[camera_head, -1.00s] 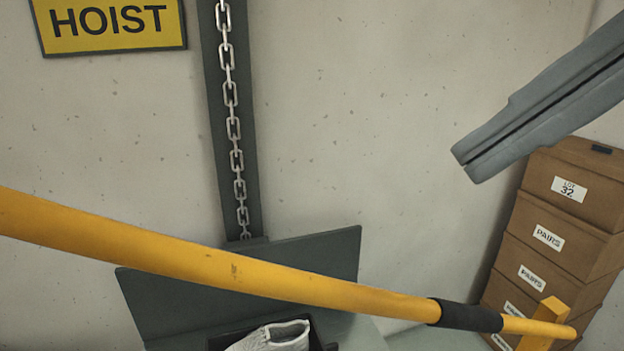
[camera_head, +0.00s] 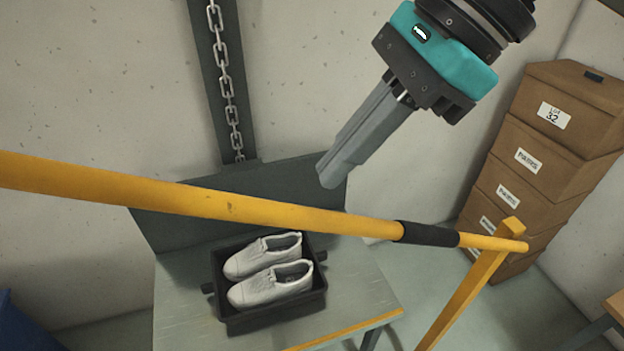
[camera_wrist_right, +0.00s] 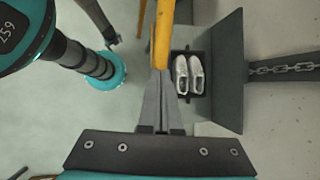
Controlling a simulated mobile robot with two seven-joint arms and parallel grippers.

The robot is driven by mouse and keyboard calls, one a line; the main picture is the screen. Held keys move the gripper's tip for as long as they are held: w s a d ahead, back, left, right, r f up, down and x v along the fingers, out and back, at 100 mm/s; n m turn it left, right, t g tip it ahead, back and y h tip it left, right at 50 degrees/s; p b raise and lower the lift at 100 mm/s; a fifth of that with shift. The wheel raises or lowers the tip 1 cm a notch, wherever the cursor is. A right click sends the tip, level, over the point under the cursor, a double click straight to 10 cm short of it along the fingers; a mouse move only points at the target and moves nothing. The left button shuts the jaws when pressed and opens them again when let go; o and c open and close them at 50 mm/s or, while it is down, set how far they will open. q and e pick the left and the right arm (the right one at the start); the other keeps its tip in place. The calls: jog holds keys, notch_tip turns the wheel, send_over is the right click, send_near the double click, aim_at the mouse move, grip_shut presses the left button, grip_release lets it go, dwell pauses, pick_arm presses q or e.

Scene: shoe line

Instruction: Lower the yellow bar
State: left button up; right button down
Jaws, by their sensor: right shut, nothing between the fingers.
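The yellow bar (camera_head: 215,205) crosses the head view from the left edge, sloping down to the right. It has a black sleeve (camera_head: 428,232) near its right end, which meets a yellow post (camera_head: 470,290). My right gripper (camera_head: 328,178) is shut and empty. Its fingertips show just above the bar in the picture, left of the sleeve; I cannot tell the depth gap. The right wrist view shows the bar (camera_wrist_right: 163,35) running up from near the tips of the shut fingers (camera_wrist_right: 160,100).
A black tray (camera_head: 270,322) with white shoes (camera_head: 268,270) stands on a table (camera_head: 180,305) behind the bar. A chain (camera_head: 222,80) hangs on the wall above a dark panel (camera_head: 180,228). Brown boxes (camera_head: 565,110) are stacked at the right.

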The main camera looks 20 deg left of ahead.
aim_at(296, 211)
jog(key=p+x, duration=0.1)
jog(key=x, duration=0.4)
pick_arm(q)
jog(key=shift+a+r, duration=0.1)
jog(key=shift+r, duration=0.45)
